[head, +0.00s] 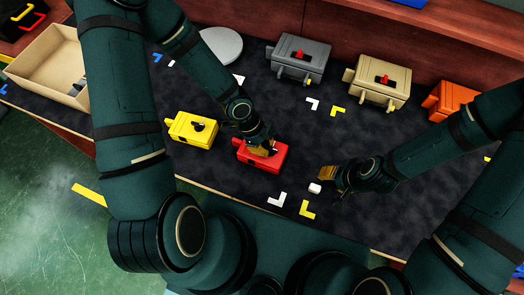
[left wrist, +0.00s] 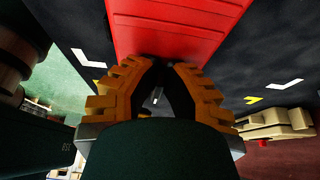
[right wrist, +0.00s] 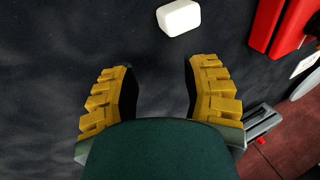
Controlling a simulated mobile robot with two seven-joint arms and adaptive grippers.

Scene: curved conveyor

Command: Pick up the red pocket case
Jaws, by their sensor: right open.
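The red pocket case (head: 264,164) lies on the dark mat near the front middle in the head view. It fills the top of the left wrist view (left wrist: 170,28), and its edge shows at the upper right of the right wrist view (right wrist: 268,22). My left gripper (head: 262,149) is over its top, with the fingertips (left wrist: 162,65) drawn close together at the case. It looks shut on a part of the case, and the exact contact is hidden. My right gripper (head: 327,177) is open and empty (right wrist: 158,68), to the right of the case.
A yellow case (head: 191,130) sits close left of the red one. Grey (head: 300,62), beige (head: 378,82) and orange (head: 452,103) cases stand along the back. A small white block (head: 314,188) lies by my right gripper. A beige open box (head: 50,62) is at far left.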

